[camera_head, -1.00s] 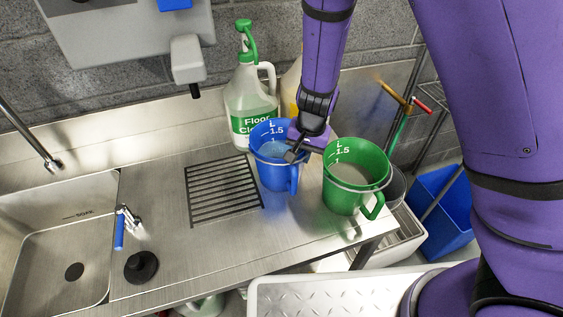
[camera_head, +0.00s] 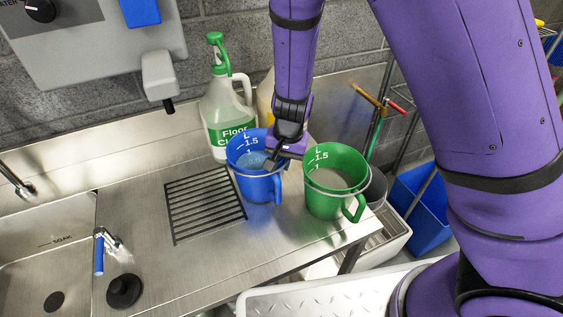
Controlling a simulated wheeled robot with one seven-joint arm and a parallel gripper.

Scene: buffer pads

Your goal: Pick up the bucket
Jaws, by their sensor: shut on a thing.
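The blue bucket (camera_head: 248,180) is a jug-like pail with white volume marks and a side handle, upright on the steel counter. My gripper (camera_head: 269,160) reaches down from above at its right rim and is shut on the blue bucket. The exact contact of the fingertips is small and partly hidden by the wrist. A similar green bucket (camera_head: 329,200) stands just to the right, upright, with its own side handle.
A floor cleaner bottle (camera_head: 227,112) stands behind the blue bucket. A drain grate (camera_head: 205,204) lies to its left, with a sink (camera_head: 40,250) beyond. A grey container (camera_head: 376,188) is behind the green bucket. A blue bin (camera_head: 425,215) stands at right.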

